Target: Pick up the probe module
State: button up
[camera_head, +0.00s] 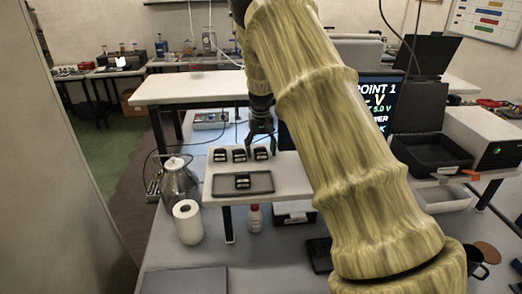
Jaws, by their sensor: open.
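Several small black modules with light markings sit on a small white raised table. In the back row are a left module (220,155), a middle module (239,155) and a right module (261,154). Another module (243,181) lies in a dark shallow tray (264,186) at the table's front. I cannot tell which of them is the probe module. My gripper (261,149) points down at the right module with its fingers open around or just above it. Whether the fingers touch it is too small to tell.
A black open bin (432,159) and screen (378,98) stand to the right, partly behind my arm.

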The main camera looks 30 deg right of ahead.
jog(key=shift+f, duration=0.1)
jog(key=shift+c, duration=0.4)
jog(key=c, duration=1.1)
